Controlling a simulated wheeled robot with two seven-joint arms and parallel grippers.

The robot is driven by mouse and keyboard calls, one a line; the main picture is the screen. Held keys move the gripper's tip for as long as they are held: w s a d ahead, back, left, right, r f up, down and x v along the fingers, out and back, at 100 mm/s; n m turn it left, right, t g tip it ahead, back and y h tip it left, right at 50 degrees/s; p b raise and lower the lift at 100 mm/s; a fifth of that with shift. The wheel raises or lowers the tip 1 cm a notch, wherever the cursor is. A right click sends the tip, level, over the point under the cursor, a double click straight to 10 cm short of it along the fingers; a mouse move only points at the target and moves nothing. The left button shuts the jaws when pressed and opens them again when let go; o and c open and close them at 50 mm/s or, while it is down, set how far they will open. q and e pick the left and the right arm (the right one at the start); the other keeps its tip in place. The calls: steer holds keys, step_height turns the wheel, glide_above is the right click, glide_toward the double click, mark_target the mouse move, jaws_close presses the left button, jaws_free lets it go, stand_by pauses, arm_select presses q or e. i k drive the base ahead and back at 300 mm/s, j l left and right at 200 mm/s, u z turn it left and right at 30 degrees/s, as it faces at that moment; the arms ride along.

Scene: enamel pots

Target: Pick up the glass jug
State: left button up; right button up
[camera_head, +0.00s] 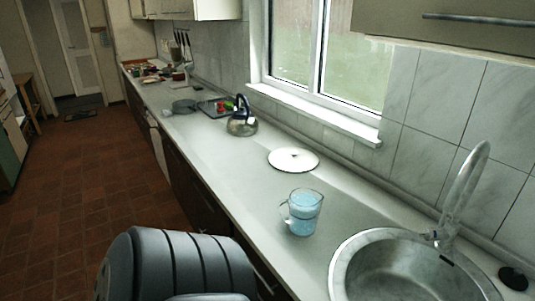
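A glass jug (303,213) with blue contents stands upright on the grey counter, just left of the sink. Its handle points left, toward the front edge of the counter. Neither of my grippers shows in the head view. Nothing touches the jug.
The round metal sink (412,271) with a tall curved tap (464,187) is right of the jug. A white round plate or lid (293,160) lies behind it. A kettle (242,120) stands farther back. The counter (232,180) between them is clear. A dark ribbed shape, seemingly mine, fills the bottom left.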

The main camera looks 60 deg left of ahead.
mark_target(305, 204)
steer(key=u, duration=1.75)
